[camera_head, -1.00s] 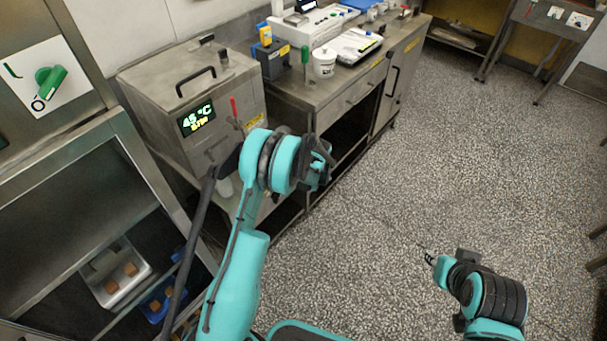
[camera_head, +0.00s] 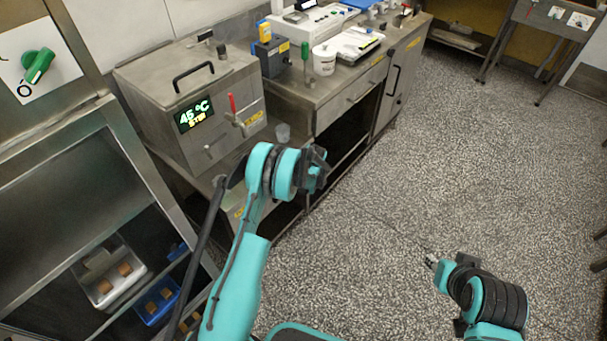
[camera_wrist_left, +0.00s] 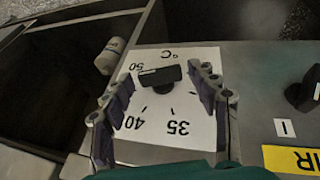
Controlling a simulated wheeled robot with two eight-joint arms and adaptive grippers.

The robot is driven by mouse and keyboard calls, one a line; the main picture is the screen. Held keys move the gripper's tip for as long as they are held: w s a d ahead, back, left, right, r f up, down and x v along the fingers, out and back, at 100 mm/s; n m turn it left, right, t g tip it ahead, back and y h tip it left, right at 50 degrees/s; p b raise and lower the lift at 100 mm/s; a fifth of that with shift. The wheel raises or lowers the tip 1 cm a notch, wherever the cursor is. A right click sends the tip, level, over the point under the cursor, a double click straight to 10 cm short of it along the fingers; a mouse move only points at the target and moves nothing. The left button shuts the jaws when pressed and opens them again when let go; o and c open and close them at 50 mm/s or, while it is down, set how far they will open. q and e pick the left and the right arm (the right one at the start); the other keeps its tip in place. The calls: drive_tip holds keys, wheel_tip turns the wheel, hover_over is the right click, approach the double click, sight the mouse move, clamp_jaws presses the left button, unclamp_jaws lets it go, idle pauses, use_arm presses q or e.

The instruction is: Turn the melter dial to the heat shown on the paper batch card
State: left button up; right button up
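The melter (camera_head: 160,90) is a steel box at the left in the head view, with a lit display (camera_head: 195,117) reading 45 °C. The left wrist view shows the black dial knob (camera_wrist_left: 160,76) on a white scale plate (camera_wrist_left: 155,128); 50, 40 and 35 are readable. The knob's bar lies nearly crosswise, with a faint pale mark towards its left end. My left gripper (camera_wrist_left: 163,80) is open, its fingers on either side of the knob with gaps; it also shows in the head view (camera_head: 318,168). My right gripper (camera_head: 432,262) hangs over the floor, too small to read. I cannot identify the batch card.
A red-handled lever (camera_head: 233,104) is on the melter's front, and a clear cup (camera_head: 283,132) stands beside it. The counter holds a white tub (camera_head: 324,61) and other equipment. A green rotary switch (camera_head: 38,66) is at upper left. The floor at right is open.

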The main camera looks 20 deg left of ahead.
use_arm(q)
drive_tip(key=c, duration=0.7)
drive_tip(key=shift+s+a+f+n+t+h, duration=0.15)
drive_tip(key=shift+n+t+h, duration=0.15)
drive_tip(key=shift+t, duration=0.7)
drive_tip(key=shift+s+f+n+t+h, duration=0.15)
drive_tip(key=shift+t+h, duration=0.15)
drive_tip(key=shift+t, duration=0.7)
drive_tip(key=shift+s+a+f+n+t+h, duration=0.15)
drive_tip(key=shift+n+t+h, duration=0.15)
drive_tip(key=shift+t, duration=0.7)
drive_tip(key=shift+d+r, duration=0.1)
drive_tip(key=shift+r, duration=0.05)
drive_tip(key=o, duration=1.1)
drive_tip(key=shift+o, duration=0.2)
